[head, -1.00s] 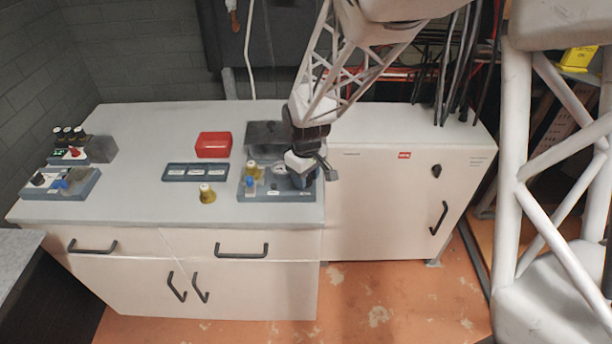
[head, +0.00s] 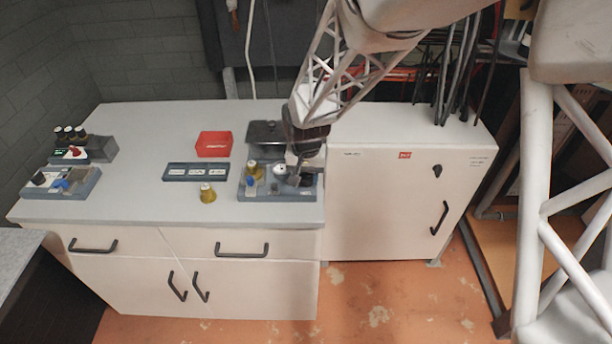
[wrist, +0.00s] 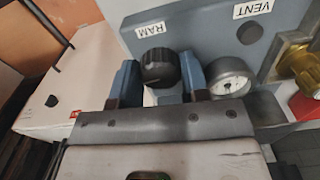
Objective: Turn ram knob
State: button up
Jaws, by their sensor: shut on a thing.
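The ram knob (wrist: 158,68) is black and round, beside a white RAM label (wrist: 150,30) on the blue-grey panel in the wrist view. My gripper (wrist: 158,62) has a blue-grey finger on each side of the knob and is shut on it. In the head view my gripper (head: 298,178) is low over the right end of the panel (head: 262,195) and hides the knob there. A round pressure gauge (wrist: 230,76) lies just right of the fingers in the wrist view. The VENT label (wrist: 252,9) is farther right.
A brass fitting (wrist: 299,60) sits at the right in the wrist view. In the head view, a red box (head: 213,144), a labelled dark strip (head: 196,172) and a loose brass-coloured piece (head: 208,193) lie left of the panel. The counter's left middle is clear.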

aim_at(306, 178)
jog(key=shift+m, duration=0.5)
jog(key=o, duration=0.9)
jog(key=shift+r, duration=0.1)
jog(key=shift+r, duration=3.8)
